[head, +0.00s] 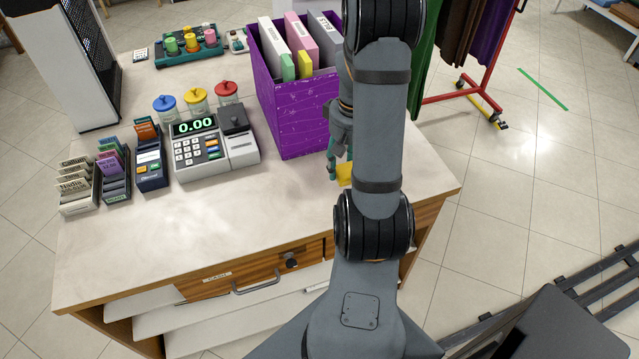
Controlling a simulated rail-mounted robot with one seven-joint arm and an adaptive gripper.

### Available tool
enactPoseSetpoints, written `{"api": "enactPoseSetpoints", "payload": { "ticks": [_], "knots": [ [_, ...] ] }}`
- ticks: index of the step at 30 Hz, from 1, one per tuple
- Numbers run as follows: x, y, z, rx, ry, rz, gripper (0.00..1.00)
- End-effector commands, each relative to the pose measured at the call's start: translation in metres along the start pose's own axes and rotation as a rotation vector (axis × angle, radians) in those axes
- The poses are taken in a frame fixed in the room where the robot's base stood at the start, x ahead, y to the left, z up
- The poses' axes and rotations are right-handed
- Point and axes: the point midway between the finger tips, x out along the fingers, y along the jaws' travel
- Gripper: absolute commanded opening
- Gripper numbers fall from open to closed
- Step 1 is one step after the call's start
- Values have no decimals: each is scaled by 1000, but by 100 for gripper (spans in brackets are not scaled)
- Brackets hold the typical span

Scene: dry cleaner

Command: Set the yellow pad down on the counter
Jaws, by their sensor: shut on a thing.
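The yellow pad (344,174) shows as a small patch beside my gripper's fingertips, near the right end of the counter (210,235). My arm hides the rest of it. My gripper (335,172) points down in front of the purple box and is shut on the yellow pad. I cannot tell whether the pad touches the counter or hangs just above it.
A purple box (294,115) with binders stands right behind my gripper. A cash register (205,148), card racks (113,180), lidded jars (197,97) and a tray of spools (188,45) fill the left and back. The front middle of the counter is clear.

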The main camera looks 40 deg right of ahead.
Motion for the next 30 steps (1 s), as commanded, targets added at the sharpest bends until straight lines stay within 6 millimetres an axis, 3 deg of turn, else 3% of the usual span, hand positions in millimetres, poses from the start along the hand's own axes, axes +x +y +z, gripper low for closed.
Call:
{"api": "enactPoseSetpoints", "payload": {
  "ticks": [3,10,14,21,30],
  "knots": [
    [18,-25,-16,-6,-6,-1,26],
    [38,-52,-36,1,-2,0,26],
    [44,-55,-39,3,-2,0,26],
    [76,-55,-38,4,-4,0,26],
    [81,-55,-39,4,0,0,26]
  ]
}}
